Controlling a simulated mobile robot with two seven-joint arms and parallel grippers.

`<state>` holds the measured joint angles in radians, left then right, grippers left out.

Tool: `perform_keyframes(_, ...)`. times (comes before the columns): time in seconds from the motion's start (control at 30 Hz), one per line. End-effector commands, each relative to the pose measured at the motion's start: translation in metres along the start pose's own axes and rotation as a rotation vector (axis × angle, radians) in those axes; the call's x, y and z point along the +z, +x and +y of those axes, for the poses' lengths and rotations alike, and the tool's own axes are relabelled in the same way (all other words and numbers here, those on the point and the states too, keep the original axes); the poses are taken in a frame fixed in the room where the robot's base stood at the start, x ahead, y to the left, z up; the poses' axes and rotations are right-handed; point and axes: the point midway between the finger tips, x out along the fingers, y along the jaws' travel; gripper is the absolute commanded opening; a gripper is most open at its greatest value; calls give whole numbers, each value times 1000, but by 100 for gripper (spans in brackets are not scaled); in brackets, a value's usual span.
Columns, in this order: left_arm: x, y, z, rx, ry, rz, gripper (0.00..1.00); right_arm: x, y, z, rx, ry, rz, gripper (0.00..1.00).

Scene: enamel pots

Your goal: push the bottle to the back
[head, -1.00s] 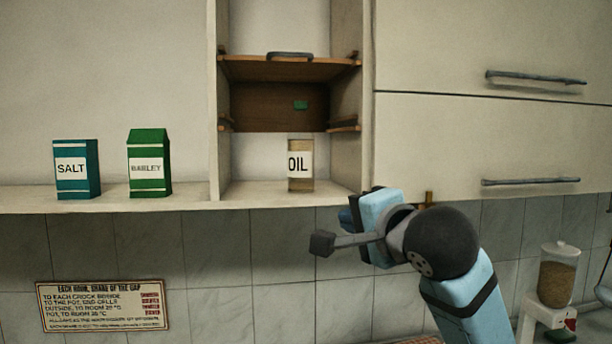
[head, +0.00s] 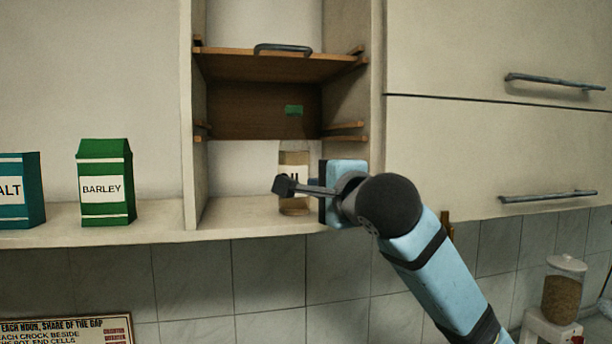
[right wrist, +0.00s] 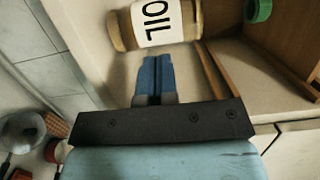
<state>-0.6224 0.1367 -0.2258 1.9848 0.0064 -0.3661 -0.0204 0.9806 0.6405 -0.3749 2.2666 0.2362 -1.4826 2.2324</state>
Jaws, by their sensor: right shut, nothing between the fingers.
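The bottle (head: 293,160), tan with a white OIL label, stands upright on the floor of the open cupboard bay, right of its middle. My right gripper (head: 314,187) is at the front of the bay, shut and empty, and partly covers the bottle's label. In the right wrist view the blue fingertips (right wrist: 157,62) point at the bottle (right wrist: 160,22) with a small gap that looks clear of it. Whether they touch is hidden in the head view. My left gripper is not in view.
Wooden shelves (head: 280,66) cross the bay above the bottle, with a green item (head: 293,111) there. The bay's side walls (head: 192,120) stand left and right. A barley box (head: 105,185) and a salt box (head: 18,190) stand on the ledge to the left.

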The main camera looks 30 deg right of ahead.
Motion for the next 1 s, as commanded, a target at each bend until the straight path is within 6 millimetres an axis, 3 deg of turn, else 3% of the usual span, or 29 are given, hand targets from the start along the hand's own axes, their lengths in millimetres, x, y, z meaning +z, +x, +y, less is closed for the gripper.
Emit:
perform_keyframes(0.1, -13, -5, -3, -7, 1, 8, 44, -1, 23, -4, 1, -3, 4, 0)
perform_keyframes(0.3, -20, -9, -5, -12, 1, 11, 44, -1, 46, -2, 1, -1, 2, 0)
perform_keyframes(0.8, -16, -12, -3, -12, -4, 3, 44, -1, 53, 0, 0, 0, 1, 0)
perform_keyframes(1.0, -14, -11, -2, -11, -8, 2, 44, -12, 61, 1, 1, 0, 1, 0)
